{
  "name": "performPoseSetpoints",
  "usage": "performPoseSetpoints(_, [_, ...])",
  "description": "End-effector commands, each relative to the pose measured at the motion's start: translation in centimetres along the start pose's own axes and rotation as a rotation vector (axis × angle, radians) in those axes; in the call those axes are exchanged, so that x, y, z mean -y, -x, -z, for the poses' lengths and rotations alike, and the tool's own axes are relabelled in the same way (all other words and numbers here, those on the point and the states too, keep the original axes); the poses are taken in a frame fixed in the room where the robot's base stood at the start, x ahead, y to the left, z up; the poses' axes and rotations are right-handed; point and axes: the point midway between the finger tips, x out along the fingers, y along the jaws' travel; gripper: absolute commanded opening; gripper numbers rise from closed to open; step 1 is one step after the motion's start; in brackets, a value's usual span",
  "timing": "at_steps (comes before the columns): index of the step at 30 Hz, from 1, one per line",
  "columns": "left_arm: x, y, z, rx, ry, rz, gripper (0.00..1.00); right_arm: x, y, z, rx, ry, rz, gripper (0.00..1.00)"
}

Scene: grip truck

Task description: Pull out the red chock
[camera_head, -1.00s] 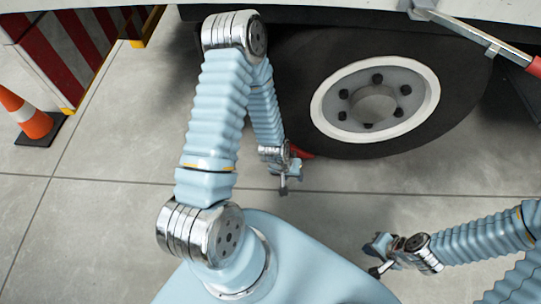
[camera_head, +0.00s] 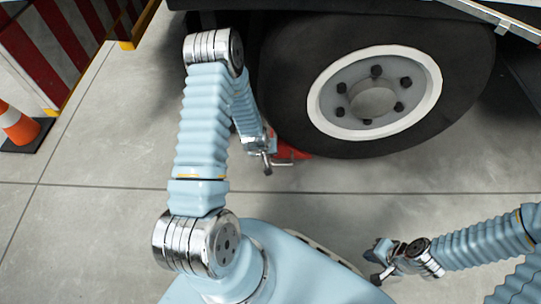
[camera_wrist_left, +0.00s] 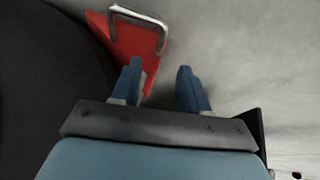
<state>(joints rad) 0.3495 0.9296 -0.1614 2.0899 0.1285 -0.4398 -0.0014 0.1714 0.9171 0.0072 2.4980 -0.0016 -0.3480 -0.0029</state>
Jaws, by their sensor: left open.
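The red chock (camera_head: 293,153) lies on the floor against the lower left of the truck's black tyre (camera_head: 285,105). In the left wrist view the chock (camera_wrist_left: 127,42) is a red wedge with a metal bar handle (camera_wrist_left: 150,20) at its far end. My left gripper (camera_wrist_left: 160,78) is open, its two blue fingers apart with bare floor between them. Its left finger overlaps the chock's near edge in that view; I cannot tell if they touch. In the head view my left gripper (camera_head: 267,162) is just left of the chock, partly hidden by its arm. My right gripper (camera_head: 376,264) is open and empty, away from the chock.
The wheel's pale rim (camera_head: 430,95) and the truck's underside edge (camera_head: 480,12) are above. A red-and-white striped panel (camera_head: 55,45) and an orange cone (camera_head: 18,122) are at the left.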

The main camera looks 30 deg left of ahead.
Motion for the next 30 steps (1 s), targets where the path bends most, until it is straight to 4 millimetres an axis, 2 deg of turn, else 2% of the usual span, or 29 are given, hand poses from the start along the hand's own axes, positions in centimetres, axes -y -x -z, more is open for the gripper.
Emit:
performPoseSetpoints(1, [0.1,-1.3,-0.2,0.002,0.0,0.001,0.44,-0.1,-0.4,0.0,0.001,0.0,0.001,0.0])
performPoseSetpoints(9, [0.1,-6.7,-0.1,0.0,0.0,0.0,0.44,-0.4,-1.5,-0.1,0.004,0.001,0.003,0.0])
performPoseSetpoints(15, [0.1,-9.6,-0.1,0.001,0.0,0.0,0.44,-0.5,-2.1,-0.1,0.006,0.001,0.005,0.0])
performPoseSetpoints(21, [0.0,-10.9,-0.1,0.001,0.0,0.0,0.44,-0.6,-2.3,-0.1,0.005,0.001,0.005,0.0])
performPoseSetpoints(30, [0.0,-11.0,0.0,0.001,0.0,0.0,0.44,-0.6,-2.2,-0.1,0.005,0.001,0.005,0.0])
